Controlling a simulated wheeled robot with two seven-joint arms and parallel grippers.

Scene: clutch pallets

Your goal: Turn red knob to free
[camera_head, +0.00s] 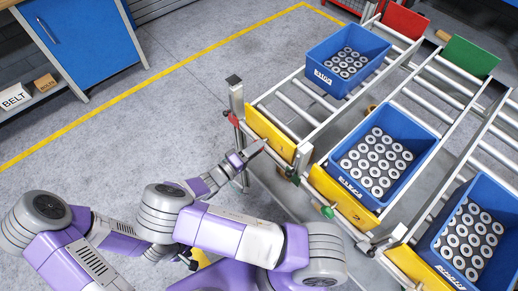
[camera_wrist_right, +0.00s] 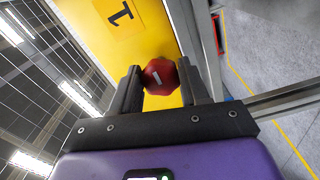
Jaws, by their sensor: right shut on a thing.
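The red knob (camera_wrist_right: 161,76) is faceted, with a short white mark on its face, in front of a yellow plate (camera_wrist_right: 118,22) marked 1. My right gripper (camera_wrist_right: 162,86) is shut on the knob, one dark finger on each side of it. In the head view, my right gripper (camera_head: 248,154) reaches to the near-left corner of the leftmost roller lane; the knob is too small to make out there. A dark part that seems to be my left gripper (camera_head: 188,261) shows low in the head view, mostly hidden by my right arm.
Roller lanes carry blue crates (camera_head: 334,81) of grey rings, with another crate (camera_head: 354,187) in the middle lane and one at right (camera_head: 437,248). A metal post (camera_head: 236,100) stands by the lane corner. A blue cabinet (camera_head: 90,45) is at upper left. The floor between is clear.

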